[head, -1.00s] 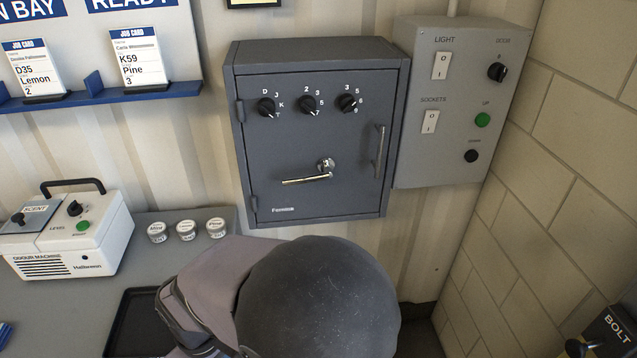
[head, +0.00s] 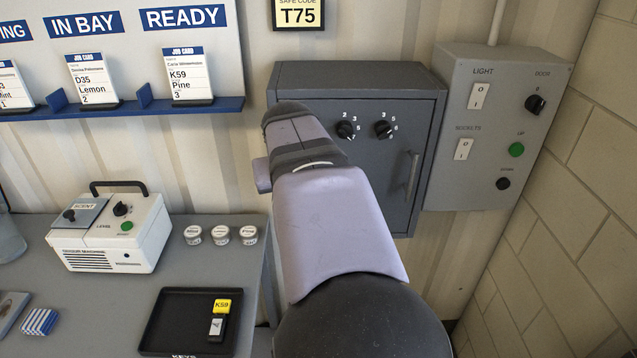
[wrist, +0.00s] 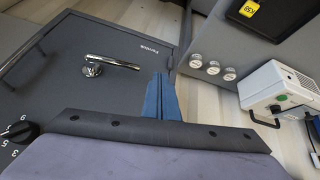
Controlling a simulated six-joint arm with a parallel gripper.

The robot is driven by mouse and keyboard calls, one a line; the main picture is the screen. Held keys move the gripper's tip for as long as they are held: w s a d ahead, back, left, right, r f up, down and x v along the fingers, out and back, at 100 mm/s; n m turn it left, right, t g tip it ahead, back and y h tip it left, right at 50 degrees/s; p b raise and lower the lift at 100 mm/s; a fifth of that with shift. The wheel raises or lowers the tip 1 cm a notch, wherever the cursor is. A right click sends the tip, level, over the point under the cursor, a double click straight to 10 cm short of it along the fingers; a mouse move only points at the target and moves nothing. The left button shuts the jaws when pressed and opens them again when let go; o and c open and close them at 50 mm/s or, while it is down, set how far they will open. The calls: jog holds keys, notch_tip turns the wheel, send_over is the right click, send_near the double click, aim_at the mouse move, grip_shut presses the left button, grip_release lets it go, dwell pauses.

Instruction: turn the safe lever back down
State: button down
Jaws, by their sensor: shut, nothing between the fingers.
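The grey safe (head: 395,155) hangs on the wall. In the head view my arm covers its left side and the lever, so the lever is hidden there. In the wrist view the safe door (wrist: 85,35) fills the upper left, seen turned around. The silver safe lever (wrist: 115,64) sticks out sideways from its round hub, towards the door's hinge-side edge. My gripper (wrist: 160,78) shows in the wrist view as blue fingers, shut and empty. Its tips are close to the free end of the lever, with a small gap in the picture. I cannot tell the depth between them.
A control box (head: 495,125) with switches is right of the safe, beside a block wall. Below left, the counter holds a scent machine (head: 115,230), several small tins (head: 220,235) and a black tray (head: 165,335) with a key tag. A T75 sign (head: 299,14) hangs above.

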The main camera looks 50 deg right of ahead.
notch_tip(320, 180, up, 10)
jog(key=s+d+m+h, duration=0.1)
jog(key=s+d, duration=0.1)
jog(key=shift+m, duration=0.4)
jog(key=shift+f, duration=0.1)
jog(key=s+a+f+p+x, duration=0.1)
jog(key=s+p+x, duration=0.1)
jog(key=x, duration=1)
jog(key=shift+f+p, duration=0.6)
jog(key=shift+p, duration=0.3)
jog(key=shift+f+b, duration=0.15)
jog(key=shift+b, duration=0.15)
